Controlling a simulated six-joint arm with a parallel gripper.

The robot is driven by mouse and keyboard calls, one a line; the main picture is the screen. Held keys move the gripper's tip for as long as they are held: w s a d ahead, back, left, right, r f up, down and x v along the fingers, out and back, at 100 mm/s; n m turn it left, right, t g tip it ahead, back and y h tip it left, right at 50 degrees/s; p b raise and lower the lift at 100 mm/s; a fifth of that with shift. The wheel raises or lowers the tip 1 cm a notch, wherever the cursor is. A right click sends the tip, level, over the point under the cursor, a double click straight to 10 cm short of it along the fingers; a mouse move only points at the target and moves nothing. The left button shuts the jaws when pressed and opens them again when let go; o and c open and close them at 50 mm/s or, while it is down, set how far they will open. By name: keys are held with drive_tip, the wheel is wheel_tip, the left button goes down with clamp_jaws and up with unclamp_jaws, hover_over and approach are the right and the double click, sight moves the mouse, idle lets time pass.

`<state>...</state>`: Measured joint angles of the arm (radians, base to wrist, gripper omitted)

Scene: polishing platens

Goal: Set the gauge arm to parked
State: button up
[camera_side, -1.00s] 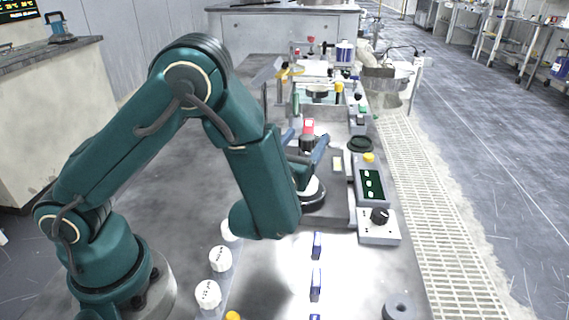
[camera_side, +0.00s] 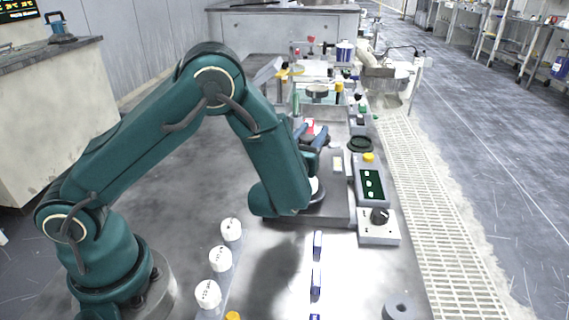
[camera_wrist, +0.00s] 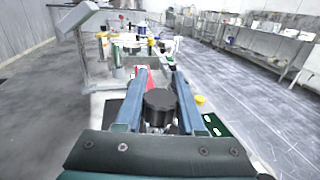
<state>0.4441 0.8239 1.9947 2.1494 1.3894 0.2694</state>
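My gripper (camera_side: 311,134) has two blue-grey fingers, spread apart over the grey machine. In the wrist view, my gripper (camera_wrist: 161,80) has a black round knob (camera_wrist: 160,104) between its fingers. Gaps show beside the knob, so the fingers look open and not closed on it. A red part (camera_side: 311,126) with a pale face stands just beyond the knob; it also shows in the wrist view (camera_wrist: 141,79). The knob and red part may belong to the gauge arm; I cannot tell for sure. My fingers and forearm hide much of this area in the side view.
A white-and-dark round piece (camera_side: 316,189) sits under my forearm. White-capped bottles (camera_side: 220,258) stand at front left. Bottles and fixtures crowd the far end.

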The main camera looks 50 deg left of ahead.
clamp_jaws()
idle(1.1)
